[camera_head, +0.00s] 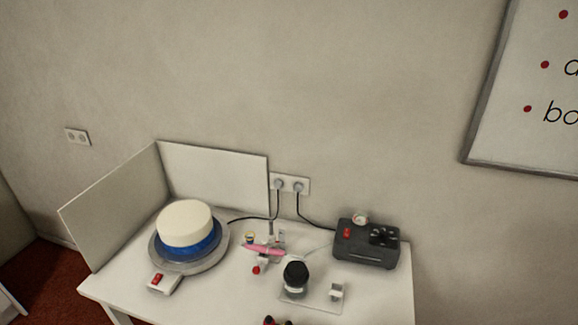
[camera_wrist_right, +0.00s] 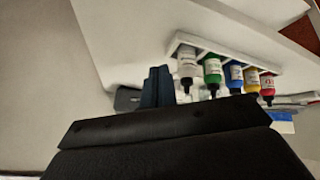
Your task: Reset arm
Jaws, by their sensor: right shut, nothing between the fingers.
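My right gripper (camera_wrist_right: 158,86) shows in the right wrist view. Its dark fingers are together, with nothing between them, beyond the black gripper body. Neither gripper shows in the head view, and my left gripper is in no view. In the head view a white table (camera_head: 215,302) carries a turntable (camera_head: 190,266) with a white cake (camera_head: 185,222) on a blue base (camera_head: 195,250).
A dark box (camera_head: 366,252) and a dark round-topped item (camera_head: 295,276) stand on the table's right side. A pink tool (camera_head: 265,250) lies mid-table. White panels (camera_head: 212,178) rise behind. The wrist view shows a rack (camera_wrist_right: 225,52) of coloured bottles (camera_wrist_right: 212,72).

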